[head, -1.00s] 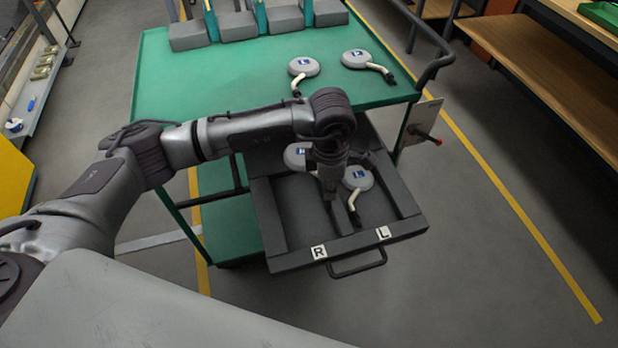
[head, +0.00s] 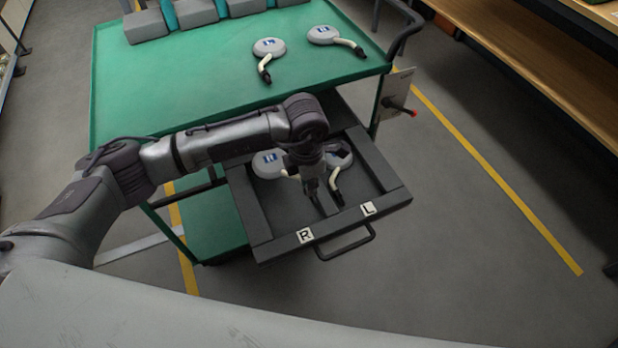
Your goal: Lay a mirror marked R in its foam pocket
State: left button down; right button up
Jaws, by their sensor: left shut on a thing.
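A grey round mirror (head: 266,164) with a blue label and a pale stem is at the left, R-marked side of the open drawer (head: 262,222). Its letter is too small to read. My left gripper (head: 313,190) points down over the drawer and is shut on this mirror's stem; the grip itself is partly hidden by the wrist. I cannot tell whether the mirror touches the foam. A second mirror (head: 340,154) lies in the right, L-marked side, partly covered by my gripper. White tags R (head: 305,236) and L (head: 368,208) are on the drawer front. My right gripper is out of view.
The green cart top (head: 180,90) carries two more mirrors, one left (head: 269,47) and one right (head: 323,35), with grey blocks (head: 197,13) at the back. A drawer handle (head: 347,243) sticks out in front. A panel with a red-tipped lever (head: 397,103) is at the right.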

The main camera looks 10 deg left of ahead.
pick_arm(q)
notch_tip(320, 180, down, 4)
jog(key=shift+b, duration=1.25)
jog(key=shift+f+b, duration=1.05)
jog(key=shift+f, duration=0.05)
jog(key=c, duration=1)
grip_release()
jog(key=r, duration=1.2)
jog(key=shift+s+a, duration=0.2)
jog(key=shift+s, duration=0.1)
